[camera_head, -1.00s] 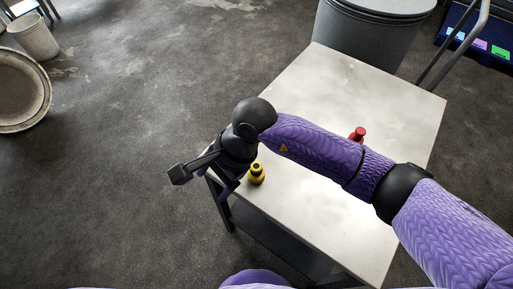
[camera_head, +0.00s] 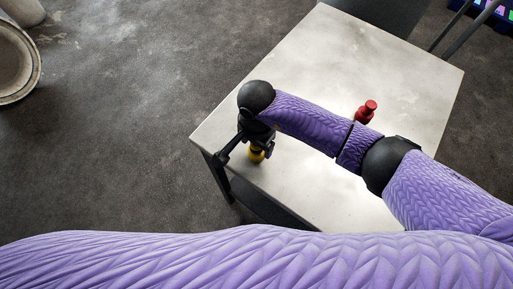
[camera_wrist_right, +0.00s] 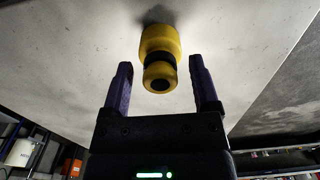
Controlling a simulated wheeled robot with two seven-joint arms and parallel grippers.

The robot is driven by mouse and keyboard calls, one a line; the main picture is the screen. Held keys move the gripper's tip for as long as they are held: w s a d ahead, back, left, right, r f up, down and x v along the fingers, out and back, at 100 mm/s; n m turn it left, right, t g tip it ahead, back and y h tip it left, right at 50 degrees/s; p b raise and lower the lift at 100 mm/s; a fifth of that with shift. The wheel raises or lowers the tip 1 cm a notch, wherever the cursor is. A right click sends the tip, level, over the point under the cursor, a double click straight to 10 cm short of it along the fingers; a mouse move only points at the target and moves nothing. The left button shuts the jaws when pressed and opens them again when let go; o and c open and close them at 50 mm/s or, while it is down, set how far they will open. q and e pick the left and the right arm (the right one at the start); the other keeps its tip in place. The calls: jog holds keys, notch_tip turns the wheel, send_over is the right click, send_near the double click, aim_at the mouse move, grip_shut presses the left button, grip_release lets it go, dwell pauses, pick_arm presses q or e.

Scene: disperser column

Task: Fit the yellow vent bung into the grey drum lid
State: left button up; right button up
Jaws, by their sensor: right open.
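The yellow bung (camera_head: 257,156) with a black band stands on the pale table near its front left corner, partly hidden by my right gripper (camera_head: 246,150). In the right wrist view the bung (camera_wrist_right: 159,50) sits between the two spread fingers of my right gripper (camera_wrist_right: 159,72), with a gap visible on each side. The right gripper is open. The grey drum's body (camera_head: 382,14) shows at the top edge of the head view; its lid is out of frame. My left gripper is not in view.
A red object (camera_head: 367,108) stands on the pale table (camera_head: 320,60), just behind my right forearm. A metal rail (camera_head: 470,35) is at the upper right and a round pale container (camera_head: 15,65) at the left. The table's far half is clear.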

grip_shut()
